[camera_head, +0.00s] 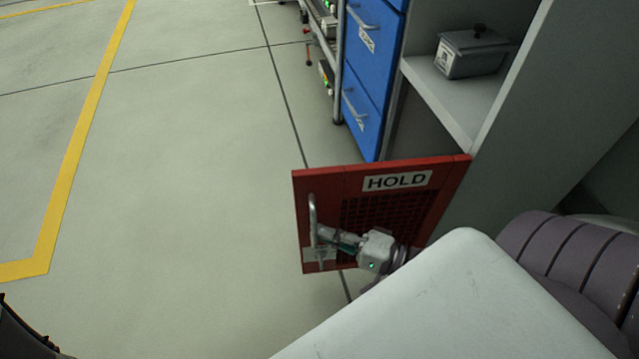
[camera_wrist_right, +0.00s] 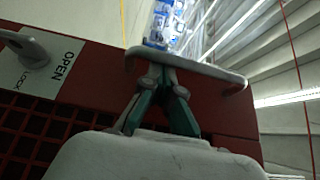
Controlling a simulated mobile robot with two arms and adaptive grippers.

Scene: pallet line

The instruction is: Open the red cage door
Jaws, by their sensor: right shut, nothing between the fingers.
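The red cage door (camera_head: 352,185) with a "HOLD" label and a mesh panel stands swung out from the front of the grey cabinet, its right edge by the cabinet's side panel. A metal bar handle (camera_head: 312,218) is near its left edge; it crosses the top of the right wrist view (camera_wrist_right: 205,69). A white plate (camera_wrist_right: 33,77) marked "OPEN" and "LOCK" carries a grey latch lever (camera_wrist_right: 24,46). My right gripper (camera_head: 325,235) is shut and empty, its fingertips (camera_wrist_right: 165,78) close beside the handle bar; contact is unclear. My left gripper is not in view.
The grey cabinet's shelf (camera_head: 440,92) holds a lidded grey box (camera_head: 470,53). Blue drawers (camera_head: 372,75) stand behind the door, and a rack with small devices (camera_head: 325,70) is beyond. The floor to the left is clear, with a yellow line (camera_head: 85,130).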

